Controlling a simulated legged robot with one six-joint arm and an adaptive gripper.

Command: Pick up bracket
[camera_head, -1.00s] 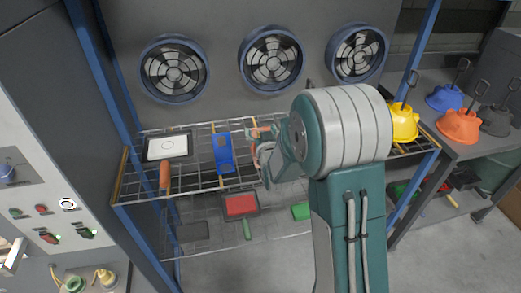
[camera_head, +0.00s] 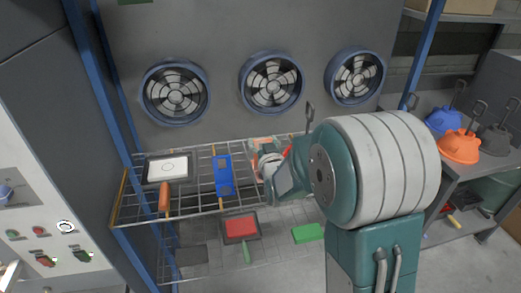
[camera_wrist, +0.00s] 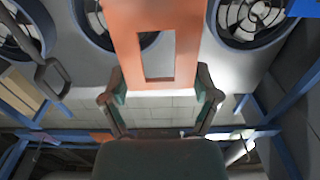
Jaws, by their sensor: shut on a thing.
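An orange bracket with a rectangular slot (camera_wrist: 155,15) stands between the fingers of my gripper (camera_wrist: 160,88) in the wrist view, reaching up out of the picture. My gripper is shut on it. In the head view my gripper (camera_head: 264,166) is over the wire rack, and only a little orange shows beside it, the rest hidden by the gripper and wrist. A blue bracket (camera_head: 223,160) lies on the wire rack to the left of the gripper.
The wire rack (camera_head: 200,205) also holds a white-faced framed tool (camera_head: 155,170) with an orange handle. A red pad (camera_head: 240,222) and a green block (camera_head: 308,233) lie lower. Fans (camera_head: 270,82) line the wall behind. Coloured hoods (camera_head: 460,142) stand on the right shelf.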

